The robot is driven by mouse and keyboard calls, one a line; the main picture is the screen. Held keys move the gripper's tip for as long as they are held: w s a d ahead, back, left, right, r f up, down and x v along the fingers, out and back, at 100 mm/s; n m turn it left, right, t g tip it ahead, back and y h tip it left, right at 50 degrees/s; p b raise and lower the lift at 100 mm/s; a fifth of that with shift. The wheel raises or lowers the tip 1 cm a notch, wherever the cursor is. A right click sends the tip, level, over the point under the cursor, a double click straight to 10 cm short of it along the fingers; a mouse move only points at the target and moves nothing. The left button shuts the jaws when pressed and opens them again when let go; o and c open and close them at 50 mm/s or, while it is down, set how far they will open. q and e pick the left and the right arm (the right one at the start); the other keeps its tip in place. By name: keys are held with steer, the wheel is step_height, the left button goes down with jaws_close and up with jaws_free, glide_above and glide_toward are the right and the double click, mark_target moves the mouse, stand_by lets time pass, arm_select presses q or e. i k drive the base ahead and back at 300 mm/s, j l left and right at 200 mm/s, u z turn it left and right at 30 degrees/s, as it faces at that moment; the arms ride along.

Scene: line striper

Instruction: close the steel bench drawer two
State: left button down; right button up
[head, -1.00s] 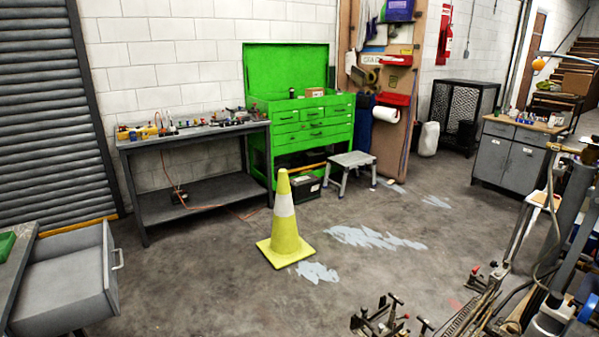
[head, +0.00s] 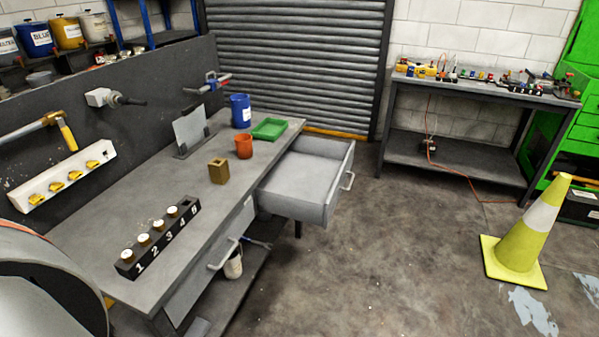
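The steel bench (head: 190,205) stands at the left, running away from me. Its far drawer (head: 308,182) is pulled well out to the right and looks empty inside. The open drawer's bar handle (head: 348,181) is on its front face. A nearer drawer (head: 212,265) of the same bench is closed, with its own handle (head: 222,254). I cannot read any number on the drawers. Neither of my grippers shows.
On the bench stand a numbered black block (head: 160,240), a brass block (head: 219,171), an orange cup (head: 244,147), a blue can (head: 240,111) and a green tray (head: 269,128). A yellow cone (head: 535,235) stands at the right. The floor (head: 400,250) between is clear.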

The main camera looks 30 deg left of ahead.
mark_target(306, 183)
steer(key=i+l+u, duration=0.15)
steer(key=u, duration=0.2)
steer(key=i+l+u, duration=0.25)
steer(key=u, duration=0.15)
steer(key=i+u, duration=0.4)
steer(key=u, duration=0.2)
